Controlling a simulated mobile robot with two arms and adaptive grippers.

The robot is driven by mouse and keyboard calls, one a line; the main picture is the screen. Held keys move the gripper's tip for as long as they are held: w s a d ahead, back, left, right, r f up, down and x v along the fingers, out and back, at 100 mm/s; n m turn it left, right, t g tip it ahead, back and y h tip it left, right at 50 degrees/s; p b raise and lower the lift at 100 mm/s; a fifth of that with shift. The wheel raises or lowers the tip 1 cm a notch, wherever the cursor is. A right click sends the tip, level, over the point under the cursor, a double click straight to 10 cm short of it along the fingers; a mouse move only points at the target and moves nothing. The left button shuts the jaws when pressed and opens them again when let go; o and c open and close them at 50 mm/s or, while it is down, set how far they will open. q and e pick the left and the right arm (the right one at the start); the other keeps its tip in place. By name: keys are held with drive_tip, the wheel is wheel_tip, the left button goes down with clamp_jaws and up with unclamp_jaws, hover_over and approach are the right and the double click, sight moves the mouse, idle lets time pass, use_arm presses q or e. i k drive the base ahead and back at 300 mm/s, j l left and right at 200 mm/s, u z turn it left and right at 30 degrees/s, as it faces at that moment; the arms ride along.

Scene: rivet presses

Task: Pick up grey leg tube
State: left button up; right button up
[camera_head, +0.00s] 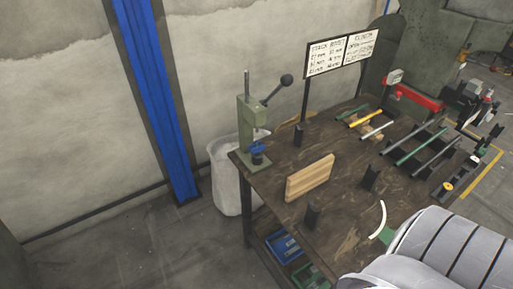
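A light grey tube (377,130) lies on the dark workbench (340,215), at the front of a small group with a yellow tube (366,118) and a green tube (352,112). Another grey tube (438,157) lies farther right, beside a longer green tube (421,146). I cannot tell from this view which grey one is the leg tube. Neither of my grippers shows. A white ridged part of my own arm fills the lower right corner and hides the bench's near right part.
A green press (250,130) with a black-knobbed lever stands at the bench's left corner. A sign (342,52) rises behind. A white bin (228,180) stands at left; open floor lies left of the bench.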

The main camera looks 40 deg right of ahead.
sight(391, 146)
drive_tip(key=z, duration=0.4)
drive_tip(key=l+z, duration=0.2)
drive_tip(key=z, duration=0.25)
drive_tip(key=l+z, duration=0.2)
drive_tip(key=z, duration=0.2)
drive_tip(key=l+z, duration=0.2)
drive_tip(key=z, duration=0.25)
drive_tip(key=l+z, duration=0.2)
drive_tip(key=z, duration=0.2)
